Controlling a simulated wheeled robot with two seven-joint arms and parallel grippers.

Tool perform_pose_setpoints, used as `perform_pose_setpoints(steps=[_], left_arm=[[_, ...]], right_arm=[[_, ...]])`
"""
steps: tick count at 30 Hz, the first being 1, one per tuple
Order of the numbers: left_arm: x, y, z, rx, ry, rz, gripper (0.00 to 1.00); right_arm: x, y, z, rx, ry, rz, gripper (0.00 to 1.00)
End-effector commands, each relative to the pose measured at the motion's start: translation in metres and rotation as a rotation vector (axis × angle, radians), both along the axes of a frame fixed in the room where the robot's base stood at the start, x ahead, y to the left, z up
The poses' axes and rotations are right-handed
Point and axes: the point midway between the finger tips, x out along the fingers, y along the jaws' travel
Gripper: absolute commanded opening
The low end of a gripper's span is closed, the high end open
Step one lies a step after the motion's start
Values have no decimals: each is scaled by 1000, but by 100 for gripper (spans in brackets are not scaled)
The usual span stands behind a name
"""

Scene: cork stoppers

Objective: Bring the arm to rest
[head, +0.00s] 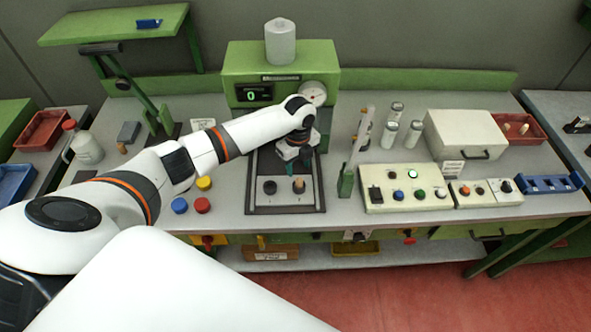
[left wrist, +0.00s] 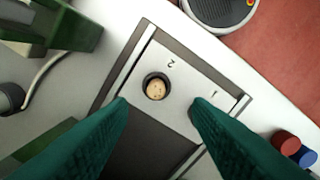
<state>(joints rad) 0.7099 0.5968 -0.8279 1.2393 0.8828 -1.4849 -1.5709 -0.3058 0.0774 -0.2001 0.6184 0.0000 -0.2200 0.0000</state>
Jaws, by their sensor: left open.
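My left arm reaches in from the left of the head view, over the green test machine's grey base plate (head: 286,209). My left gripper (head: 298,168) points down above the plate, open, with nothing between its fingers; its green fingers also show in the left wrist view (left wrist: 160,112). A cork stopper (head: 299,184) stands upright in one hole of the plate; in the left wrist view the cork (left wrist: 156,89) sits in the hole marked 2, apart from both fingers. The other hole (head: 269,187) looks dark, and a finger hides it in the left wrist view. My right gripper is not in view.
The green machine (head: 240,62) with a dial stands behind the plate. Red, blue and yellow caps (head: 202,205) lie left of it. A green stand (head: 346,182), a control panel (head: 405,199), several metal cans and a white case (head: 465,133) stand to the right.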

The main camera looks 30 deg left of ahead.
Motion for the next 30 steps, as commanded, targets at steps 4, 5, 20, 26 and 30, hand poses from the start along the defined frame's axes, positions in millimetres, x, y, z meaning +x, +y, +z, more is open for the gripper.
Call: perform_pose_setpoints(steps=[4,5,20,26,30], left_arm=[[2,0,3,0,-3,1,46],[2,0,3,0,-3,1,46],[-5,-11,-2,-8,-2,10,46],[-63,-83,-32,-80,-12,157,46],[-119,-132,-36,-167,-39,399,46]], right_arm=[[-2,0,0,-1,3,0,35],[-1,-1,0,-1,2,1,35],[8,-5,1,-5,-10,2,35],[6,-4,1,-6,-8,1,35],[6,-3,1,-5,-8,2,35]])
